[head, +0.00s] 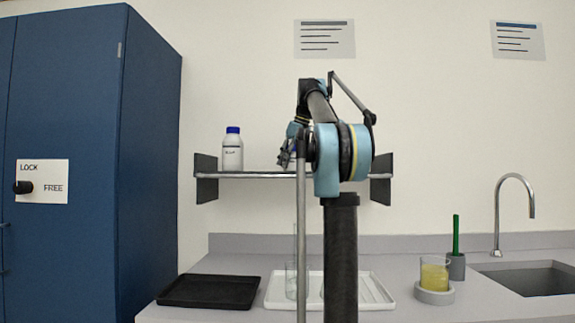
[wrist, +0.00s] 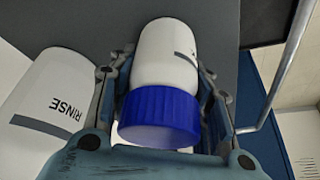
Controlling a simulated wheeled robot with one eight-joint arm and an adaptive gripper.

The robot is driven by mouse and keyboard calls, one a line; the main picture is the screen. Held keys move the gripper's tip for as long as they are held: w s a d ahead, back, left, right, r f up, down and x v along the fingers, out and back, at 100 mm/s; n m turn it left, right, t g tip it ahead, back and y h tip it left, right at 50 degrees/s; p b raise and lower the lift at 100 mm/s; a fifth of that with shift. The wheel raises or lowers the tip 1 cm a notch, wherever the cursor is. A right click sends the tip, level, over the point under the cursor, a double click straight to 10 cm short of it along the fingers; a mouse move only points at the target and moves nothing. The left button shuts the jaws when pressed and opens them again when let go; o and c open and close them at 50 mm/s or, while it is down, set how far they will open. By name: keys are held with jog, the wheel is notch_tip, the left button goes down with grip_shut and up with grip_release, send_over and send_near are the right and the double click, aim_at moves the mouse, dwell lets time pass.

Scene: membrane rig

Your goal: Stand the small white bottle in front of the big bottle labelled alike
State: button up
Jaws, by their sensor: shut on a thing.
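My gripper (wrist: 162,85) is shut around a small white bottle (wrist: 165,55) with a blue cap (wrist: 159,118). The bottle's label is mostly turned away; only a dark band and the edge of a letter show. A larger white bottle (wrist: 50,85) printed RINSE stands close beside the gripper at left in the wrist view. In the head view my gripper (head: 287,152) is at the wall shelf, partly hidden by my arm, and the small bottle cannot be made out. A big white bottle (head: 232,155) with a blue cap stands on the shelf's left; its print is too small to read.
The wall shelf (head: 261,175) has dark end plates; my arm covers its right part. Below on the counter are a black tray (head: 210,291), a white tray (head: 375,291) with glassware, a beaker of yellow liquid (head: 434,273) and a sink (head: 535,278). A blue cabinet (head: 150,170) stands left.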

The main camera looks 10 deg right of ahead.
jog(key=o, duration=1.1)
jog(key=v, duration=1.1)
jog(key=shift+r, duration=0.15)
jog(key=shift+s+d+r, duration=0.1)
jog(key=shift+d+r, duration=0.05)
jog(key=shift+r, duration=0.2)
